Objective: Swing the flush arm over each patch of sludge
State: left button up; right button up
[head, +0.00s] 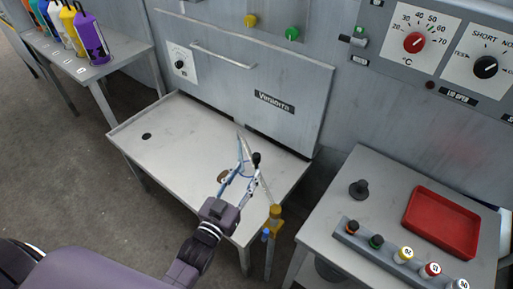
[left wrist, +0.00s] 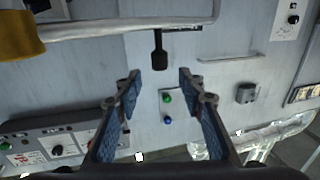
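The flush arm is a thin pale pipe (head: 264,189) on a yellow pivot (head: 275,213) at the front right corner of the steel table. In the left wrist view the pipe (left wrist: 120,28) runs across the top, with a black handle (left wrist: 158,48) on it. My left gripper (head: 247,164) is open over the table's right part. The handle lies just beyond and between its fingertips (left wrist: 159,76), with no visible grip. A brown sludge patch (head: 223,176) lies left of the gripper, partly hidden by a finger. My right gripper is not in view.
The steel table (head: 180,150) has a dark round spot (head: 146,136), perhaps a drain, at its left. A panel with a handle (head: 222,55) stands behind. At right, a side table holds a red tray (head: 441,222) and a rack of capped vials (head: 395,252). Bottles (head: 91,38) stand upper left.

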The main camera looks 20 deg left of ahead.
aim_at(255, 159)
pick_arm(q)
jog(key=shift+w+d+r+p, duration=0.1)
jog(key=shift+w+d+p, duration=0.1)
jog(key=shift+w, duration=1.1)
jog(key=shift+w+d+f+p, duration=0.1)
jog(key=shift+w+d, duration=0.05)
jog(key=shift+w, duration=1.15)
jog(key=shift+w+d+r+p, duration=0.1)
jog(key=shift+w+d+p, duration=0.1)
jog(key=shift+w, duration=1.1)
jog(key=shift+c, duration=0.7)
grip_shut()
